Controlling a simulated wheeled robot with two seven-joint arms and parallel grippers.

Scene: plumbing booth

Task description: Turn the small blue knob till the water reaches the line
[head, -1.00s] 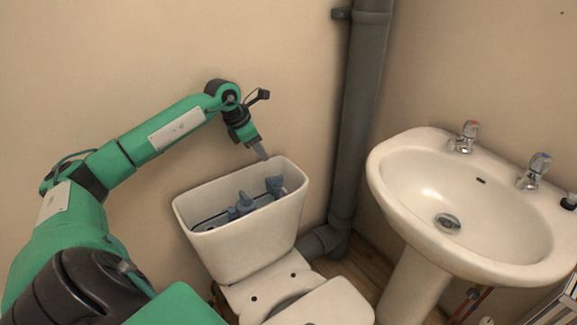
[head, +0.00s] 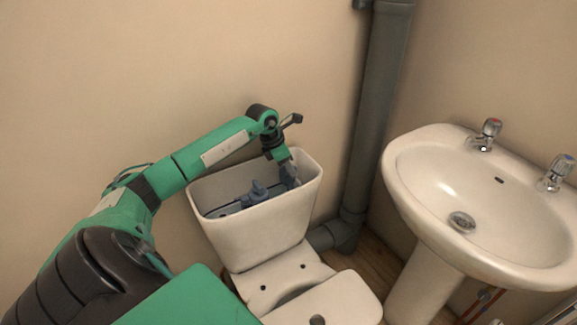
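The open toilet cistern (head: 262,232) stands against the wall, with no lid on it. Inside are blue-grey fittings (head: 256,193), one near the middle and another at the right end, partly hidden by my gripper. I cannot make out the small blue knob, the water level or the line at this size. My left gripper (head: 290,178) points down into the right end of the cistern, at the right-hand fitting. I cannot tell whether it touches it or how far its fingers are apart. My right gripper is not in view.
A white washbasin (head: 480,200) with two taps stands at the right. A thick grey pipe (head: 378,110) rises behind, between cistern and basin.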

